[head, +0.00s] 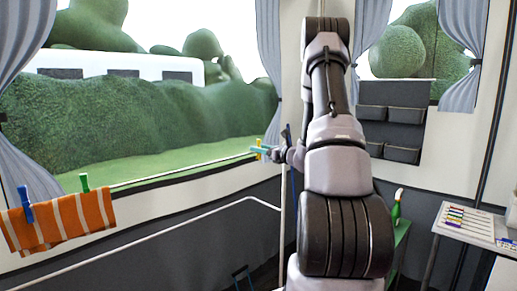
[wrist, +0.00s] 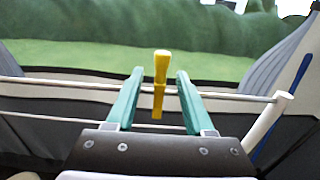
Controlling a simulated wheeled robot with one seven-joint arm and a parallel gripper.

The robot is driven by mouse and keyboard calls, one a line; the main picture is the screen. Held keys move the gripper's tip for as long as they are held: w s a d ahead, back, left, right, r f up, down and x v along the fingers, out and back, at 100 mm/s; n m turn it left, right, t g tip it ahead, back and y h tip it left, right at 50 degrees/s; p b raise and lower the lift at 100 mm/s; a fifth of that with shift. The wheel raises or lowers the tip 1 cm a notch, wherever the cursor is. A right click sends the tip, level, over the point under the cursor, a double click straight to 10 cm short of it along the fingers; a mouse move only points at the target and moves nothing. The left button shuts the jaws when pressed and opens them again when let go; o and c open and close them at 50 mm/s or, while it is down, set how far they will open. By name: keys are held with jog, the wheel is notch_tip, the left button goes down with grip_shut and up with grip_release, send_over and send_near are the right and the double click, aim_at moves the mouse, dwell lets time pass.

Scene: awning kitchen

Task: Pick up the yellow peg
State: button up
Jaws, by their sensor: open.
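The yellow peg (wrist: 160,80) is upright on the upper white rail in the wrist view, its top above the rail and its lower part below it. My gripper (wrist: 158,80) is open, with one green finger on each side of the peg and a gap on both sides. In the head view the yellow peg (head: 260,147) shows small beside my gripper (head: 268,150), near the window's lower right corner. My arm hides part of the area there.
White rails (wrist: 60,82) run across, joined to a white post (wrist: 270,120) at right. An orange striped towel (head: 62,220) hangs at left with a blue peg (head: 25,204) and a green peg (head: 85,183). A white table (head: 470,224) with several coloured pegs stands at right.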

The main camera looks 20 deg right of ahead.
jog(key=shift+w+a, duration=0.15)
jog(key=shift+w, duration=0.35)
grip_shut()
notch_tip(320, 180, up, 10)
dwell(0.4)
